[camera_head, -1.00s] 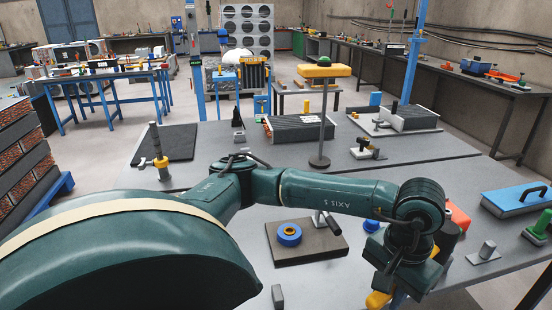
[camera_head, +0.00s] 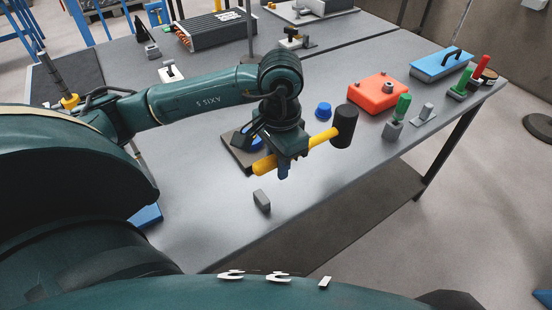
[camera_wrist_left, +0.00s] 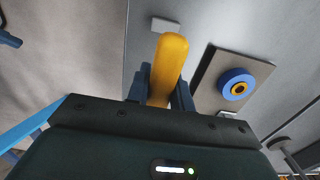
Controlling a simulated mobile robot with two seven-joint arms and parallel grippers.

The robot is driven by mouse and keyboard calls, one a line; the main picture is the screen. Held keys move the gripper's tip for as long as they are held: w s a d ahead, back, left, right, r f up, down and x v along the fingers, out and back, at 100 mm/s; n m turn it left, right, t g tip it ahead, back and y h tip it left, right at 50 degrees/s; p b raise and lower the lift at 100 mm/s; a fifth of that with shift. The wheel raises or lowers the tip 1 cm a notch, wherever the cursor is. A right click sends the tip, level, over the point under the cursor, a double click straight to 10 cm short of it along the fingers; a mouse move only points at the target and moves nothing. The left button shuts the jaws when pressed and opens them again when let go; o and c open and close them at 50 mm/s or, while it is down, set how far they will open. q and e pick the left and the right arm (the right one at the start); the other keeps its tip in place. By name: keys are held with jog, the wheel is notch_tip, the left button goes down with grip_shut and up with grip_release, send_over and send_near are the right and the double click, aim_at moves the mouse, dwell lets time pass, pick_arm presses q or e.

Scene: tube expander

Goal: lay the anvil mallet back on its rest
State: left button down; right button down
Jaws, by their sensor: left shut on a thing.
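The anvil mallet has a black head (camera_head: 344,126) and a yellow handle (camera_head: 264,165). My left gripper (camera_head: 285,166) is shut on the handle; the head sticks out to the right in the head view. The mallet appears held above the grey workbench (camera_head: 200,215). In the left wrist view the handle (camera_wrist_left: 169,62) stands between the two fingers (camera_wrist_left: 160,90); the head is hidden there. A small grey block (camera_head: 262,201) stands near the front edge, and a grey stand with a short post (camera_head: 424,114) is farther right. I cannot tell which is the mallet's rest.
A dark board with a blue ring (camera_wrist_left: 237,84) lies beside the gripper. A blue knob (camera_head: 323,110), a red-orange box (camera_head: 378,93), a green-handled tool (camera_head: 402,107) and a blue float (camera_head: 442,64) stand along the right. The bench front between block and stand is clear.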

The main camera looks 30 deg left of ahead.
pick_arm(q)
jog(key=shift+w+d+r, duration=0.1)
pick_arm(e)
jog(key=shift+w+d, duration=0.15)
pick_arm(q)
jog(key=shift+f, duration=0.65)
notch_tip(320, 180, down, 3)
jog(key=shift+r+b, duration=0.15)
jog(key=shift+b, duration=0.6)
jog(key=shift+f, duration=0.85)
jog(key=shift+f+b, duration=0.15)
jog(key=shift+b, duration=0.15)
pick_arm(e)
jog(key=shift+a+f, duration=0.15)
jog(key=shift+a, duration=0.35)
jog(key=shift+d+f, duration=0.1)
jog(key=shift+f, duration=0.1)
pick_arm(q)
jog(key=shift+b, duration=0.45)
pick_arm(e)
jog(key=shift+f, duration=0.4)
